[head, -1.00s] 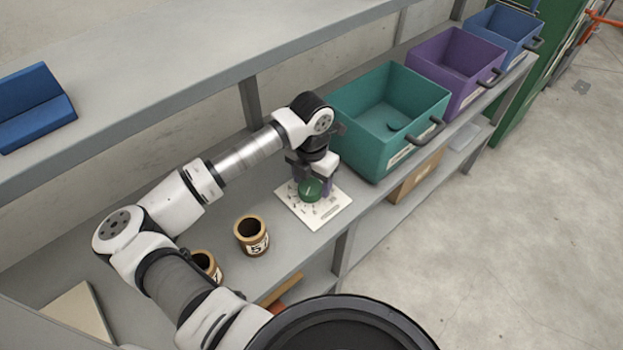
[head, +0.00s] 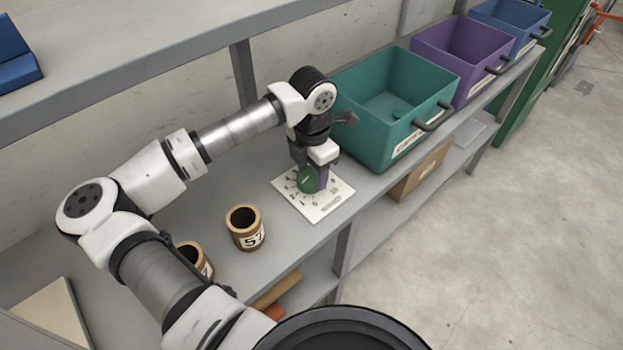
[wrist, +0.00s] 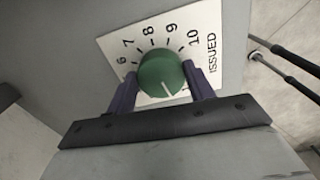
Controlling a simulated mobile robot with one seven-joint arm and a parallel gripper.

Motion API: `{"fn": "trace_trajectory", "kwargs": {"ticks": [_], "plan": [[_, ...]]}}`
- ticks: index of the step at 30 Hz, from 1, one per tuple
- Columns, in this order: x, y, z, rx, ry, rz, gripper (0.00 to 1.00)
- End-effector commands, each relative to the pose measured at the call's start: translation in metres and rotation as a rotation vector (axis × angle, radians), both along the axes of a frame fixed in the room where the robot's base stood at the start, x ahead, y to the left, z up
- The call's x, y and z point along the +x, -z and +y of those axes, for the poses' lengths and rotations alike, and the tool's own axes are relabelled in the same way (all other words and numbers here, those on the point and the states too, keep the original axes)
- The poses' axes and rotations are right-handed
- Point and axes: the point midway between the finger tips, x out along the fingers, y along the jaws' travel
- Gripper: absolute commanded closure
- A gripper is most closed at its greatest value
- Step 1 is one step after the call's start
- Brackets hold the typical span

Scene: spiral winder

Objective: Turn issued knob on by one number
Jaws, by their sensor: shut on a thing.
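The white dial plate (head: 320,207) marked ISSUED lies on the shelf, with a round green knob (head: 306,180) at its middle. In the wrist view the plate (wrist: 218,30) shows the numbers 6, 7, 8, 9 and 10 around the knob (wrist: 158,70). The knob's white line points down and slightly right in that view. The number there is mostly hidden by my gripper. My gripper (head: 314,178) is above the plate, shut on the knob, with one purple finger on each side. The wrist view shows both fingers of my gripper (wrist: 162,78) against its sides.
A teal bin (head: 375,125), a purple bin (head: 462,60) and a blue bin (head: 510,25) stand to the right along the shelf. Two brown pots (head: 245,228) stand left of the plate. An upper shelf (head: 180,60) runs behind my arm.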

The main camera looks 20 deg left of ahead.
Motion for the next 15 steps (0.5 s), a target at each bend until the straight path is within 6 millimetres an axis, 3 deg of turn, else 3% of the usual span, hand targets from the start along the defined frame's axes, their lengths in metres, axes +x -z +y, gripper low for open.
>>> {"fn": "trace_trajectory", "kwargs": {"ticks": [15], "plan": [[-0.0004, 0.0004, -0.0013, -0.001, 0.188, -0.001, 0.70]]}}
